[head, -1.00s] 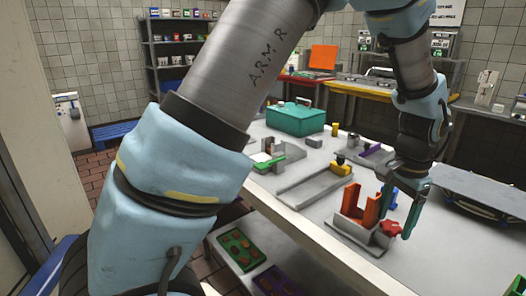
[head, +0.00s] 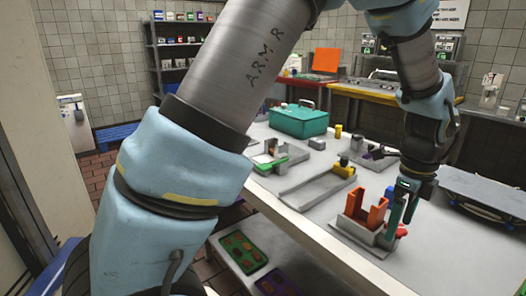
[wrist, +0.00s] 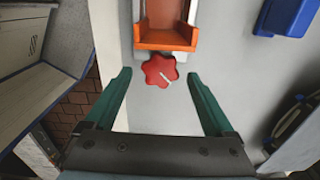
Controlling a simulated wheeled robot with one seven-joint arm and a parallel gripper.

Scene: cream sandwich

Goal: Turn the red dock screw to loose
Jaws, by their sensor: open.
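The red dock screw (wrist: 160,70) is a lobed knob with a white mark pointing toward the lower right in the wrist view. It sits just in front of the orange dock (wrist: 166,39). In the head view the screw (head: 401,231) is partly hidden behind my gripper (head: 401,216), beside the orange dock (head: 378,214) on its grey base. My gripper is open, with its green fingertips (wrist: 158,75) to the left and right of the screw in the wrist view. Gaps show on both sides, so neither finger appears to touch it. I cannot tell the exact height.
A blue block (wrist: 287,16) lies right of the dock. A grey tray (head: 309,192), a teal box (head: 299,121) and small fixtures stand farther back on the white table. The table's edge drops off at left in the wrist view. A dark flat panel (head: 487,193) is at the right.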

